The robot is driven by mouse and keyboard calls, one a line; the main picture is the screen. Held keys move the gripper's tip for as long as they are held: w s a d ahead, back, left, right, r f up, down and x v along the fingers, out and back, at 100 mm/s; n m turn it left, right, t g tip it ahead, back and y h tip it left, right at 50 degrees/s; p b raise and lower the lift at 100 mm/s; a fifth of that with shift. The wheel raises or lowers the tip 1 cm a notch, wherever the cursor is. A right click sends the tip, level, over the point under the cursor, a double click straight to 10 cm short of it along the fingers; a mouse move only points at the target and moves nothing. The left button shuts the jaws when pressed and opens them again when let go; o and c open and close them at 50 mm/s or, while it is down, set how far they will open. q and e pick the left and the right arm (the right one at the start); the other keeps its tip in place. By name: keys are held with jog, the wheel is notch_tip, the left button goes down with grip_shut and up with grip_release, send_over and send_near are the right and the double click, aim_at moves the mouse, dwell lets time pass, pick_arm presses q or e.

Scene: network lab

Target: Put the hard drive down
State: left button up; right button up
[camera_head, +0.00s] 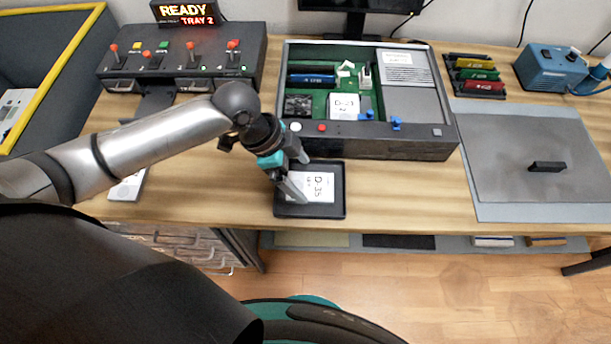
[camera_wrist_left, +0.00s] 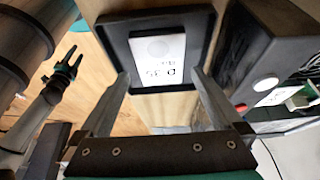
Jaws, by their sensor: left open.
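A hard drive with a white label reading D-35 (camera_head: 316,187) lies in a shallow black tray (camera_head: 339,205) on the wooden table, in front of the open chassis. The wrist view shows the drive (camera_wrist_left: 157,58) inside the raised rim of the tray (camera_wrist_left: 209,22). My left gripper (camera_head: 303,181) is over the tray, its jaws apart. In the wrist view its fingers (camera_wrist_left: 160,78) stand on either side of the drive's near end, with nothing held between them.
The open chassis (camera_head: 400,146) with a second labelled drive (camera_head: 344,106) stands just behind the tray. A switch box (camera_head: 180,60) with a READY TRAY 2 sign (camera_head: 186,12) is at back left. A grey mat (camera_head: 520,190) with a small black block (camera_head: 547,167) lies right.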

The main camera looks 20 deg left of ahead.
pick_arm(q)
jog(key=p+v, duration=0.1)
jog(key=v, duration=0.8)
jog(key=shift+p, duration=0.4)
